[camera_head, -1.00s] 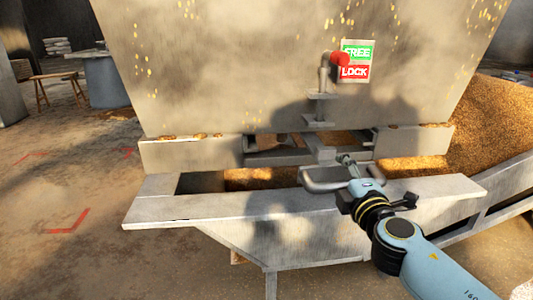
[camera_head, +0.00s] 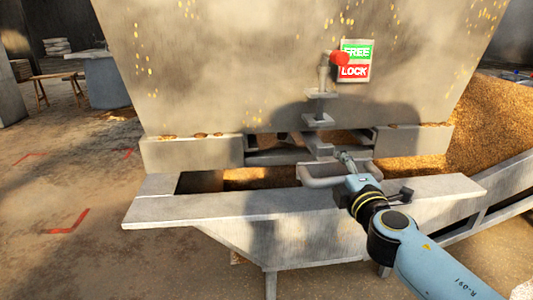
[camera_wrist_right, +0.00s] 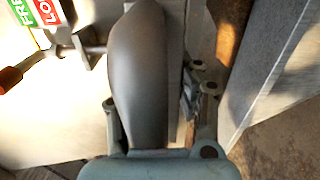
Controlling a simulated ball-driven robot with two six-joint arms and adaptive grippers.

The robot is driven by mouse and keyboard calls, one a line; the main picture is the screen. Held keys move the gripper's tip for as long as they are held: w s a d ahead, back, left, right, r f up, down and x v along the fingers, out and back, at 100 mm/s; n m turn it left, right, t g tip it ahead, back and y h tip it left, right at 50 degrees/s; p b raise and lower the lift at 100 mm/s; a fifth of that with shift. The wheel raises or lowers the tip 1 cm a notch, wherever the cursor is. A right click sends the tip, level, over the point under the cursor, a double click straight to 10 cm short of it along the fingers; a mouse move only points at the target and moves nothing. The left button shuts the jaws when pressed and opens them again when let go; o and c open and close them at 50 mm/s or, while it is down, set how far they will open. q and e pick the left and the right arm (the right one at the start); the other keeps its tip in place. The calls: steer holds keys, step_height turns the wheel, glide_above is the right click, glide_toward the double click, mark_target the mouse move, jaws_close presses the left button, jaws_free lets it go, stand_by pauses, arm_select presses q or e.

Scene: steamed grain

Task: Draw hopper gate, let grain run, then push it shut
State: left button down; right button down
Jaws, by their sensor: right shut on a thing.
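The steel hopper (camera_head: 240,80) fills the upper middle of the head view. Its gate has a grey loop handle (camera_head: 312,183) that sticks out over the trough below. My right gripper (camera_head: 345,160) is shut on this handle; in the right wrist view its fingers (camera_wrist_right: 155,120) flank the thick grey bar (camera_wrist_right: 138,75). A lock lever with a red knob (camera_head: 340,58) sits above the gate, its knob beside the lower part of the green FREE mark on the sign (camera_head: 357,62). Brown grain (camera_head: 262,174) shows in the trough below the gate. My left gripper is not in view.
The trough's front ledge (camera_head: 230,208) runs across below the handle. A large grain heap (camera_head: 490,125) lies at the right behind a metal rail. Concrete floor is open at the left, with a wooden stool (camera_head: 52,85) and blue-grey drum (camera_head: 103,80) farther back.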

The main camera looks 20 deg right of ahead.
mark_target(331, 152)
steer(key=shift+b+x, duration=0.8)
steer(key=shift+x, duration=3.5)
steer(key=shift+r, duration=0.25)
steer(key=c, duration=0.8)
jaws_free()
steer(key=shift+s, duration=0.15)
